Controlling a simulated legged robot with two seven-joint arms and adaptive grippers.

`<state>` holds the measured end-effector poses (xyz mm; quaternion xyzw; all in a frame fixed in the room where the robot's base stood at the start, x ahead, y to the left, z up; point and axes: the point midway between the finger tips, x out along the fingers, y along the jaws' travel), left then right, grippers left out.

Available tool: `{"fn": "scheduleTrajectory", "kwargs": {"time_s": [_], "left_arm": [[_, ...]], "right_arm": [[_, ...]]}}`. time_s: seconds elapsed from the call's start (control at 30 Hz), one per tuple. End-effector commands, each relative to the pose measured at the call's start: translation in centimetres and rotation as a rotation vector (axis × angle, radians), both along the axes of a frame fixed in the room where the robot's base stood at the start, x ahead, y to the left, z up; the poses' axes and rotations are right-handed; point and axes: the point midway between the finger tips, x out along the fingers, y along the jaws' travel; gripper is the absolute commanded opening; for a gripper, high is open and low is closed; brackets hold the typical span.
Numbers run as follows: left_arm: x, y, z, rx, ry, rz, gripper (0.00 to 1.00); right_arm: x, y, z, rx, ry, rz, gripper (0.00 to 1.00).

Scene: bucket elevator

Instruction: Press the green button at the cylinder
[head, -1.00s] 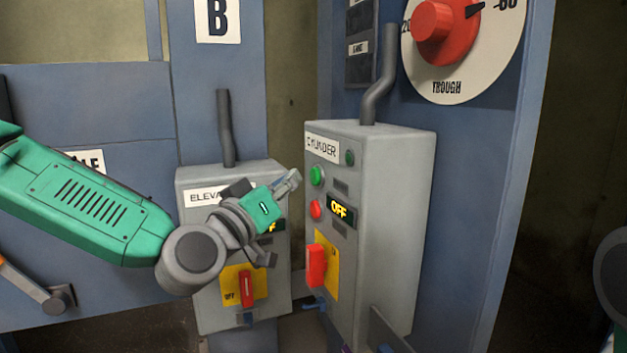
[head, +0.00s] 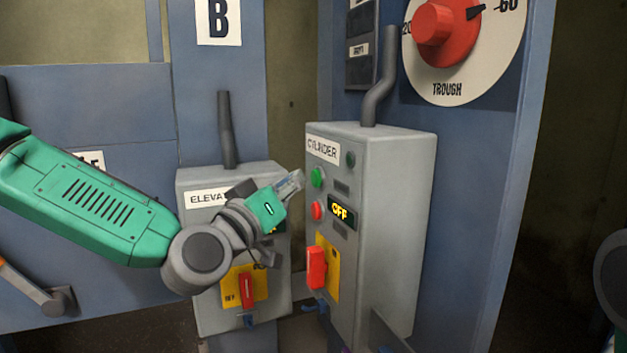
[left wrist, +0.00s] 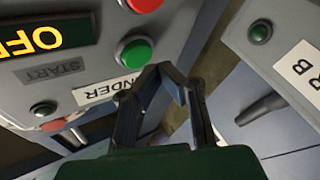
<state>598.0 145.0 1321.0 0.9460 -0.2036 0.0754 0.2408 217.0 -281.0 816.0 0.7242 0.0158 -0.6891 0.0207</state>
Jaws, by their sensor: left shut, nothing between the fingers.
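The grey cylinder control box (head: 395,220) stands on the right in the head view. Its green button (head: 317,177) sits on the front face above a red button (head: 317,210) and a lit OFF display (head: 341,211). My left gripper (head: 296,179) is shut and empty, a little left of the green button. In the left wrist view, the green button (left wrist: 137,54) is close beyond the shut left fingertips (left wrist: 168,68), slightly to their left. Whether they touch it I cannot tell, but a gap seems to show. My right gripper is not in view.
The elevator box (head: 205,300) stands left, partly behind my left gripper. The cylinder box has a red switch handle (head: 316,267) on a yellow plate, low on its front. A trough dial (head: 462,70) is mounted above right.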

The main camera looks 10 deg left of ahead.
Motion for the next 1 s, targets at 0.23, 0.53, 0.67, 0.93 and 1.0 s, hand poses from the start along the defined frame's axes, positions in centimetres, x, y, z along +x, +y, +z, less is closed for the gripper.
{"fn": "scheduleTrajectory", "kwargs": {"time_s": [0.23, 0.53, 0.67, 0.93, 1.0], "left_arm": [[0.0, 0.01, 0.0, 0.0, 0.0, 0.0, 0.0], [0.01, -0.03, 0.02, 0.0, 0.0, 0.0, 0.0], [0.13, -0.34, 0.06, 0.0, 0.0, -0.001, 0.0], [0.34, -0.81, 0.2, 0.0, 0.0, 0.0, 0.0], [0.33, -0.81, 0.19, 0.0, 0.0, 0.0, 0.0]], "right_arm": [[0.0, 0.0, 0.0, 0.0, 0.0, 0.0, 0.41], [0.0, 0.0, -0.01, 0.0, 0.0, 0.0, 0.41], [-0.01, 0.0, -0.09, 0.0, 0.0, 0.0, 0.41], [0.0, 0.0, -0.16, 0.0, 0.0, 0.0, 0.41], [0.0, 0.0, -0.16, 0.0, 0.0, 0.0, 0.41]]}}
